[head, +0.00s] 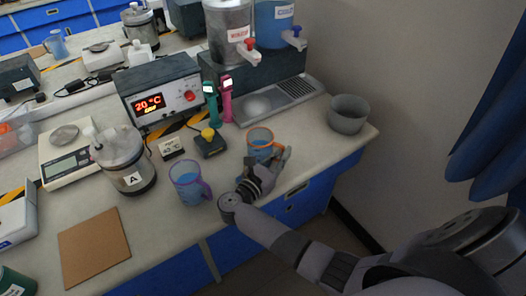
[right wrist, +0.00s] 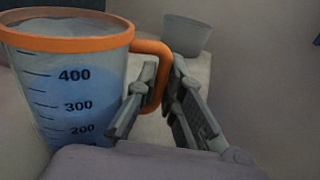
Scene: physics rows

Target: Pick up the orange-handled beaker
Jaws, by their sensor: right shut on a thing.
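The orange-handled beaker (head: 261,139) stands at the right part of the bench in the head view, with an orange rim and blue liquid inside. In the right wrist view the beaker (right wrist: 75,85) fills the left side, upright, with volume marks on its wall. My right gripper (head: 275,162) is at the beaker's right side. In the right wrist view its fingers (right wrist: 160,100) are shut on the orange handle, one on each side of it. I cannot tell whether the beaker's base touches the bench. My left gripper is not in view.
A purple-handled beaker (head: 187,184) stands to the left, near the front edge. A grey bowl (head: 347,115) is at the right end. Behind are two dispensers with taps (head: 245,50). A yellow-knobbed device (head: 209,141) and a jar marked A (head: 126,165) stand farther left.

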